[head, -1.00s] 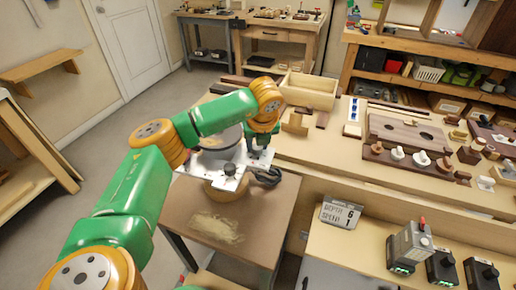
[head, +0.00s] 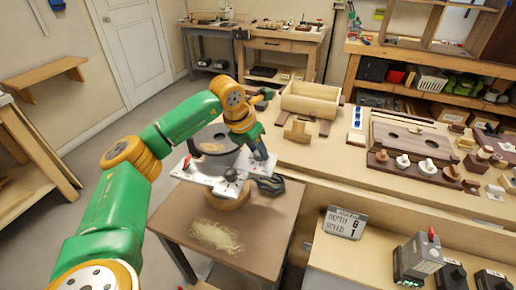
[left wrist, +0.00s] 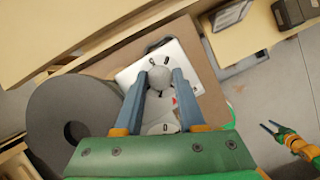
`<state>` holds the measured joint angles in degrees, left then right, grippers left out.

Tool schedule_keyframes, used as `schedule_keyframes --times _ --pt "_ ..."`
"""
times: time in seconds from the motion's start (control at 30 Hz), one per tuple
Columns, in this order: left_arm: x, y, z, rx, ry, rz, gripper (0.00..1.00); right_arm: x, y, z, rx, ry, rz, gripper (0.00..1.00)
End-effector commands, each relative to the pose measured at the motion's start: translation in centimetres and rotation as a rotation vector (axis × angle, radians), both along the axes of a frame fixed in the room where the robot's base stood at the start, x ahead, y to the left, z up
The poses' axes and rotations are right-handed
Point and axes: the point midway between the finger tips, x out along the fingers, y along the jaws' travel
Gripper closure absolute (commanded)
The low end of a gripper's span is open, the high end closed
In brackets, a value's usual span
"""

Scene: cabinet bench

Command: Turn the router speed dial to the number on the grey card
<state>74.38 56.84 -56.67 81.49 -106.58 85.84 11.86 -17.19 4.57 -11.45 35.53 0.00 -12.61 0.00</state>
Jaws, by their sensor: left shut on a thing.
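The router's white plate (head: 196,176) lies over a round wooden piece on a brown side table, below a dark grey disc. My left gripper (head: 262,156) is down over the plate's right part, its tips hard to make out. In the left wrist view its fingers (left wrist: 162,82) close on either side of a round grey knob (left wrist: 159,76) with numerals around it. The pointer and selected number are unclear. The grey card (head: 343,222) reads DEPTH 6, SPEED 1. My right gripper (left wrist: 268,128) shows small in the left wrist view, its prongs apart.
Pale sawdust (head: 216,236) lies on the side table (head: 180,215). The long bench behind holds an open wooden box (head: 310,100) and a board with white knobs (head: 403,161). Dark chargers with a grey tool (head: 420,255) stand at the lower right.

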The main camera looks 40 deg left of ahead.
Motion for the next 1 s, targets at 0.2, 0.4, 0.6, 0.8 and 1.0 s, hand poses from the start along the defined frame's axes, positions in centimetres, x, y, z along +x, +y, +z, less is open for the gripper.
schedule_keyframes --times 0.2,0.4,0.6,0.8,1.0 --pt "0.0 0.1 0.2 0.000 0.001 -0.160 1.00 0.0 0.0 1.1 0.000 0.000 0.000 0.50" --pt "0.0 0.2 0.1 0.000 0.001 -0.268 1.00 0.0 0.0 1.6 0.000 0.000 0.000 0.50" --pt "0.0 0.2 0.1 0.002 0.000 -0.331 1.00 0.0 0.0 2.0 0.000 0.000 0.000 0.50" --pt "0.0 0.2 0.0 0.002 -0.001 -0.357 1.00 0.0 0.0 2.0 0.000 0.000 0.000 0.50" --pt "0.0 0.2 0.0 0.002 -0.001 -0.361 1.00 0.0 0.0 2.0 0.000 0.000 0.000 0.50"
